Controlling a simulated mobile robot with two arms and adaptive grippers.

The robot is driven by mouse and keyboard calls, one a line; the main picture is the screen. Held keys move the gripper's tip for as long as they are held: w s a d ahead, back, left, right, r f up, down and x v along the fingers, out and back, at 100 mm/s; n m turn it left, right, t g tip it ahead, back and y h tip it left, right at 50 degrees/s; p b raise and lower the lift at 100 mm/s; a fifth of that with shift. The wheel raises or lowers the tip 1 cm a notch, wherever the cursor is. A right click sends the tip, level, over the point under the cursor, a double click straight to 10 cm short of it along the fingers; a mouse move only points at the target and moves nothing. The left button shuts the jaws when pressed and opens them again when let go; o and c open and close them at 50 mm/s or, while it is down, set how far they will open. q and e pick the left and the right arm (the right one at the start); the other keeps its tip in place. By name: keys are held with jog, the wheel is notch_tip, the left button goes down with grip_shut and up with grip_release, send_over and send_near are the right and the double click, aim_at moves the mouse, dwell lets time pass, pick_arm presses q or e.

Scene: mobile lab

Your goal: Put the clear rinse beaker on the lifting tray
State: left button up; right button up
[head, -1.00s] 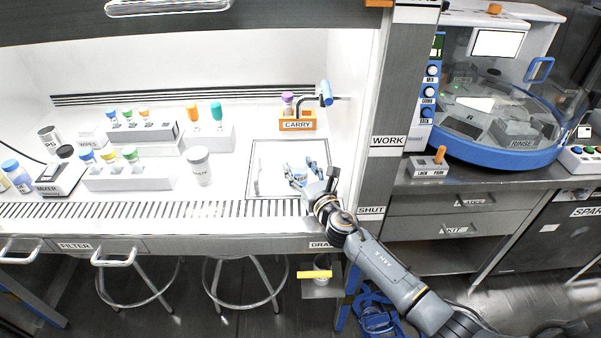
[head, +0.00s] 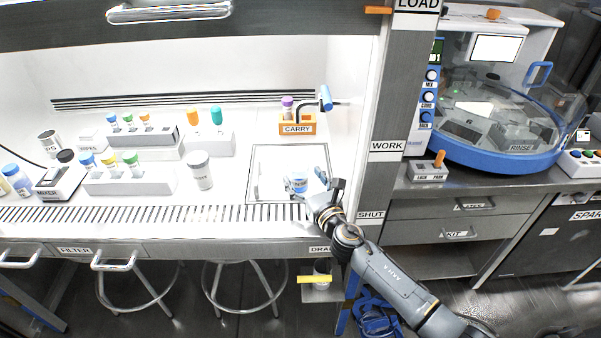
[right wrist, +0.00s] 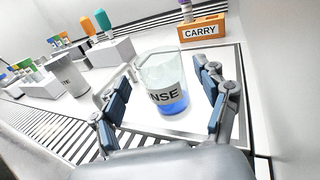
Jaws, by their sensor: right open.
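The clear rinse beaker (head: 297,183) stands upright on the tray (head: 290,153), a pale square with a dark outline inside the hood, near its front right corner. In the right wrist view the beaker (right wrist: 163,82) shows blue liquid at its bottom and part of a black label ending in "NSE". My right gripper (head: 311,190) is open beside the beaker on its near side. In the right wrist view its two blue-padded fingers (right wrist: 168,105) are spread left and right of the beaker, apart from it. My left gripper is not in view.
An orange CARRY rack (head: 297,128) with a purple-capped tube stands behind the tray. A white canister (head: 200,172) and tube racks (head: 130,180) stand to the left. A wall post (head: 385,150) bounds the right side. A slotted grille (head: 170,213) runs along the front.

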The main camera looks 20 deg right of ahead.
jog(key=s, duration=0.5)
jog(key=shift+d, duration=0.3)
